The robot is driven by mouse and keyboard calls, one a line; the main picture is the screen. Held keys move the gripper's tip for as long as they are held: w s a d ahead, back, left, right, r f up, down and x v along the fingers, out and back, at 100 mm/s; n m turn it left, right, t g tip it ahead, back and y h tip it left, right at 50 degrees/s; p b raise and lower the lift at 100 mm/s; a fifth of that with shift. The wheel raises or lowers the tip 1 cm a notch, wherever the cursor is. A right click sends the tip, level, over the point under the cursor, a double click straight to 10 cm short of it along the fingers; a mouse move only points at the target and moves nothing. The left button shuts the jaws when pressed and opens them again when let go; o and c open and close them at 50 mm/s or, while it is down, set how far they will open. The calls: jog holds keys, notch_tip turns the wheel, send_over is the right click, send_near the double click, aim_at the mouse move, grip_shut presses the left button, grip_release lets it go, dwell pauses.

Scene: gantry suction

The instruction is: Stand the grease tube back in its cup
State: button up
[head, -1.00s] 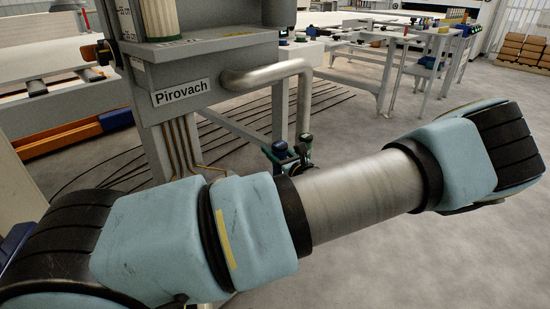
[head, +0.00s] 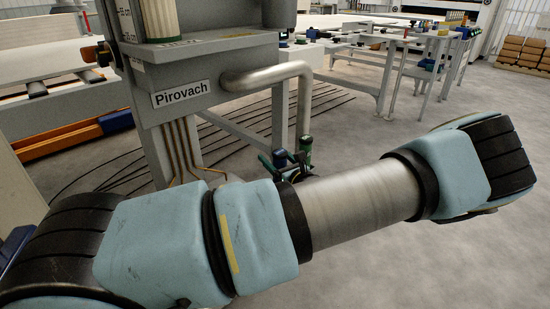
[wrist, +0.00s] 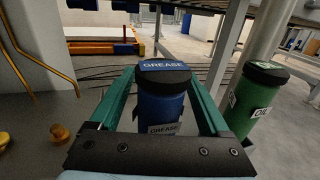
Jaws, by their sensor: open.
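The grease tube (wrist: 160,103) is a blue cylinder with a dark cap and a blue GREASE label on top. In the wrist view it stands roughly upright between the two green fingers of my gripper (wrist: 163,76). The gripper is open, with a finger on each side of the tube. A second GREASE label shows low down, but the lower end is hidden behind my gripper's dark palm. I cannot make out the cup or tell whether the tube is in it. In the head view the blue tube (head: 281,146) shows small behind my forearm.
A green bottle (wrist: 250,100) with a black cap stands close to the right finger. It also shows in the head view (head: 305,147). The grey machine column with the Pirovach plate (head: 181,93) and a bent metal pipe (head: 265,75) stand close by. Brass fittings (wrist: 59,133) lie at left.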

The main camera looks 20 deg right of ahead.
jog(key=shift+s+r, duration=0.1)
jog(key=shift+r, duration=0.05)
jog(key=p+v, duration=0.1)
jog(key=v, duration=1)
jog(key=shift+s, duration=0.4)
jog(key=shift+s+d, duration=0.1)
jog(key=shift+d, duration=0.05)
